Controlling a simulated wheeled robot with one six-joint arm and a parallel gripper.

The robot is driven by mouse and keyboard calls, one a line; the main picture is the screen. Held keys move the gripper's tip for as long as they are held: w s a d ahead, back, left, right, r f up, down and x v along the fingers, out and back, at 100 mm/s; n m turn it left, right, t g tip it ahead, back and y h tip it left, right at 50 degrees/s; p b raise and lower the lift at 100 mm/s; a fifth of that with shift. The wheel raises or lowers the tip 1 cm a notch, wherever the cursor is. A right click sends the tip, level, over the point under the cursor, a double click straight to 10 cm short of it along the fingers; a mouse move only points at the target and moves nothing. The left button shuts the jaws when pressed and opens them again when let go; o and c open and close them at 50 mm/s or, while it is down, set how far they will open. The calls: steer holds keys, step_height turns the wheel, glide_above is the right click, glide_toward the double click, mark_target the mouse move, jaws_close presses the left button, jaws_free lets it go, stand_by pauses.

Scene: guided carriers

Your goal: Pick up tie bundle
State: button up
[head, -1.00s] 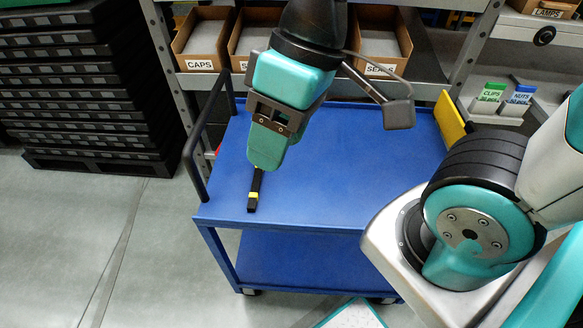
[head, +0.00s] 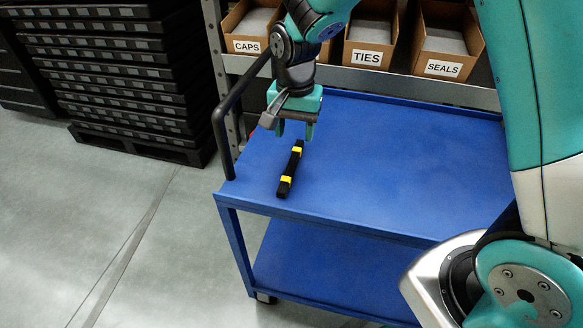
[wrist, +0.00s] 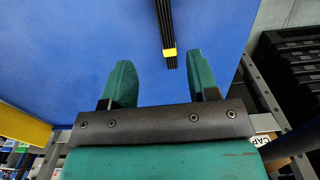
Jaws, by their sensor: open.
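The tie bundle (head: 291,168) is a thin black bundle with two yellow bands, lying on the blue cart's top (head: 400,170) towards its left front edge. My gripper (head: 295,132) is above the cart top, just behind the bundle's far end. In the wrist view my gripper (wrist: 160,75) has its two teal fingers apart with nothing held. There the bundle (wrist: 165,30) runs up out of the frame, and its near end with a yellow band shows between the fingertips, nearer the right-hand finger. Touching cannot be seen.
A black push handle (head: 228,120) stands at the cart's left edge. Behind the cart are shelf boxes labelled CAPS (head: 246,45), TIES (head: 367,55) and SEALS (head: 443,68). Black stacked pallets (head: 125,80) stand at left. The rest of the cart top is clear.

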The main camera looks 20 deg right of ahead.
glide_above(292, 163)
steer(key=f, duration=0.4)
steer(key=shift+s+d+f, duration=0.15)
steer(key=shift+d+f, duration=0.05)
steer(key=shift+f, duration=0.15)
steer(key=f, duration=0.5)
steer(key=shift+w+a+f, duration=0.15)
steer(key=shift+w+a, duration=0.05)
steer(key=shift+w, duration=0.05)
jaws_close()
